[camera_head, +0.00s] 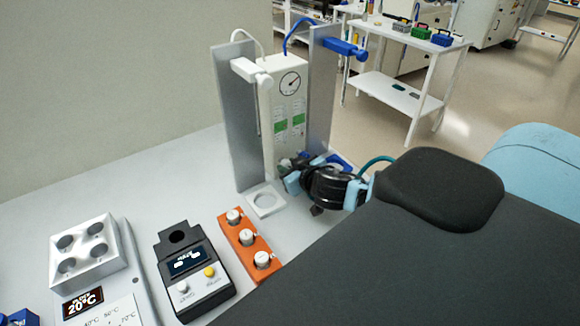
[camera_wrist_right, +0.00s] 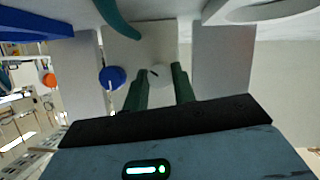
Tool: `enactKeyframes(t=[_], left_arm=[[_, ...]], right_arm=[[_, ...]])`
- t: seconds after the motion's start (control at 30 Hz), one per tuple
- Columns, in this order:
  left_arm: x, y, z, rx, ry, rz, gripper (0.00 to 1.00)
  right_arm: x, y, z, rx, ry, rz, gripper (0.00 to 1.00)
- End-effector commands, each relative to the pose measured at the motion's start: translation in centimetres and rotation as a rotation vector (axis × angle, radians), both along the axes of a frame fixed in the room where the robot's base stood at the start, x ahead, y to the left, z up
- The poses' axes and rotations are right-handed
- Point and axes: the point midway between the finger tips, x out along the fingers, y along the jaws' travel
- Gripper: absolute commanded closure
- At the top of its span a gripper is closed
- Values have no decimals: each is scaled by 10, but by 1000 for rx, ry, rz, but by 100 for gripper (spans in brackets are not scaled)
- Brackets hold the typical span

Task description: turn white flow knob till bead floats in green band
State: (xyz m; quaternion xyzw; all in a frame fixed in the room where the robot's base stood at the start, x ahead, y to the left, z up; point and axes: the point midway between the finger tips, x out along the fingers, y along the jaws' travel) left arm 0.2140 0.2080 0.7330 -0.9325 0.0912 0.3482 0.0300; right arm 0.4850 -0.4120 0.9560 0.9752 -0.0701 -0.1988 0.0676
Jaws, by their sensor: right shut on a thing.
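The light grey flow panel (camera_head: 286,103) stands upright on the bench between two grey plates, with a round dial (camera_head: 290,82) and two scales. The scales carry green bands (camera_head: 281,127); the bead is too small to make out. My right gripper (camera_head: 290,168) is at the foot of the panel, its fingers hiding the knobs there. In the wrist view, my right gripper (camera_wrist_right: 160,84) has its dark green fingers on both sides of the white flow knob (camera_wrist_right: 158,73), which has a dark mark. The blue knob (camera_wrist_right: 112,76) sits beside the fingers, apart from them. My left gripper is out of view.
A white nozzle arm (camera_head: 250,70) and a blue one (camera_head: 345,48) top the plates. An orange rack (camera_head: 248,240) with white-capped vials, a black instrument (camera_head: 193,268) and a grey block heater (camera_head: 85,250) stand at front left. Bare bench lies left of the panel.

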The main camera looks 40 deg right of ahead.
Motion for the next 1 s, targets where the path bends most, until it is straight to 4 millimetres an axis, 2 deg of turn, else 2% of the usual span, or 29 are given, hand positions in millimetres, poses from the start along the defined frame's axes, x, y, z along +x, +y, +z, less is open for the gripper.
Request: enactKeyframes(t=[0.63, 0.67, 0.8, 1.0], left_arm=[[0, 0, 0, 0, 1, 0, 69], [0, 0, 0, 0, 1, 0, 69], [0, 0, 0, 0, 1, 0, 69], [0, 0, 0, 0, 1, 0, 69]], right_arm=[[0, 0, 0, -55, 6, -1, 96], [0, 0, 0, -55, 6, -1, 72], [0, 0, 0, -54, 6, 0, 54], [0, 0, 0, -54, 6, 0, 52]])
